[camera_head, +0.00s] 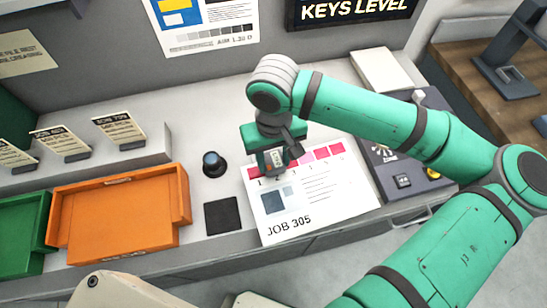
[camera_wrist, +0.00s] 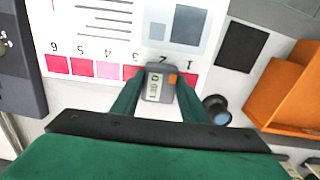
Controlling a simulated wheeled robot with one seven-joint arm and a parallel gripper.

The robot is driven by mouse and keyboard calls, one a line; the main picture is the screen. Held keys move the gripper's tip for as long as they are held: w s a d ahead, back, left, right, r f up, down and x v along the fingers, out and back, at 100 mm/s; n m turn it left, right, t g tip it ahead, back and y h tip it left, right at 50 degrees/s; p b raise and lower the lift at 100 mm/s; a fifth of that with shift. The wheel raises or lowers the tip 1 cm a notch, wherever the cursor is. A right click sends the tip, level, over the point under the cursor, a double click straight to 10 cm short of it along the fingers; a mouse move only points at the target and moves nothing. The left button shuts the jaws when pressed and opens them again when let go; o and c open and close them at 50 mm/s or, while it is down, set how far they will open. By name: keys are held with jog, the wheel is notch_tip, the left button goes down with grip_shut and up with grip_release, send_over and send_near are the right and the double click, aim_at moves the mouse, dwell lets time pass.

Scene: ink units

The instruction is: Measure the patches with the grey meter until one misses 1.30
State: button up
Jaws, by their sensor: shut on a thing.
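My gripper (camera_head: 275,160) is shut on the grey meter (camera_wrist: 159,84), which has a small display and an orange button. The display's digits are too small to read surely. The meter is over the patch row of the JOB 305 sheet (camera_head: 330,200), at number 2, and hides that patch. I cannot tell whether it touches the paper. In the wrist view, red patch 1 (camera_wrist: 189,79) shows right of the meter. Red patch 3 (camera_wrist: 130,72), paler pink patch 4 (camera_wrist: 108,70), patch 5 (camera_wrist: 82,67) and patch 6 (camera_wrist: 57,65) lie left.
A black square pad (camera_head: 222,215) and a dark round knob-like object (camera_head: 214,164) are left of the sheet. An orange tray (camera_head: 120,215) and green tray (camera_head: 22,225) stand further left. A control panel (camera_head: 400,170) is right. A wall poster (camera_head: 205,25) reads AIM 1.30 D.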

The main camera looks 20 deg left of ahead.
jog(key=shift+f, duration=0.3)
dwell(0.4)
jog(key=shift+r, duration=0.15)
dwell(0.6)
jog(key=shift+w+r, duration=0.1)
jog(key=shift+r, duration=1.3)
dwell(0.6)
